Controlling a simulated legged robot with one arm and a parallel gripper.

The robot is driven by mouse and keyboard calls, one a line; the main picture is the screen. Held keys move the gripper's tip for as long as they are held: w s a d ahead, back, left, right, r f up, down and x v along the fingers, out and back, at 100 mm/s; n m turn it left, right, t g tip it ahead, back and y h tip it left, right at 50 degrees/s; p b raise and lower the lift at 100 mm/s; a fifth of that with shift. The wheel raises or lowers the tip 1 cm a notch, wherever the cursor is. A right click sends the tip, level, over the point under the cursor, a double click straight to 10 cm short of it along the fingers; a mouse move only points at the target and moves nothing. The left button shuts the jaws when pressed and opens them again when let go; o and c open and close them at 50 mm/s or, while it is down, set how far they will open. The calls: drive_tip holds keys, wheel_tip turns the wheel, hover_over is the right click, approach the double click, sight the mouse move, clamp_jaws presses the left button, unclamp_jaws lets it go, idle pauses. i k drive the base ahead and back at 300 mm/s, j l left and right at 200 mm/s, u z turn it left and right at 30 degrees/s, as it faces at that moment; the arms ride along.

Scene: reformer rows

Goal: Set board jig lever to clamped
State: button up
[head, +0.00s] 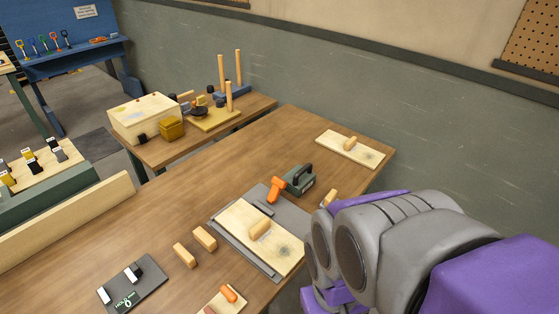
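A pale wooden board (250,252) lies on a dark grey base plate (215,236) near the table's right edge. A small wood block (260,229) sits on the board. An orange lever-like handle (275,190) stands at the plate's far edge, beside a green body with a black handle (299,178). I cannot tell whether the orange part belongs to the jig or what position it is set to. My grey and purple arm fills the lower right, close to the table's right edge. My gripper is not visible.
A dark plate with white and black pieces (134,285) lies front left. Two wood blocks (194,247) lie beside the jig. A small board with an orange piece (228,293) is at the front edge. Another board (350,150) lies far right. The table's middle is clear.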

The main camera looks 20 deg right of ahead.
sight(278, 184)
drive_tip(key=i+l, duration=0.15)
drive_tip(key=l, duration=0.2)
drive_tip(key=i+l, duration=0.15)
drive_tip(key=l, duration=0.2)
drive_tip(key=i+l, duration=0.15)
drive_tip(key=l, duration=0.15)
drive_tip(key=i+l+u, duration=0.1)
drive_tip(key=l, duration=0.25)
drive_tip(key=i+l, duration=0.2)
drive_tip(key=l, duration=0.15)
drive_tip(key=i+l, duration=0.15)
drive_tip(key=i, duration=0.4)
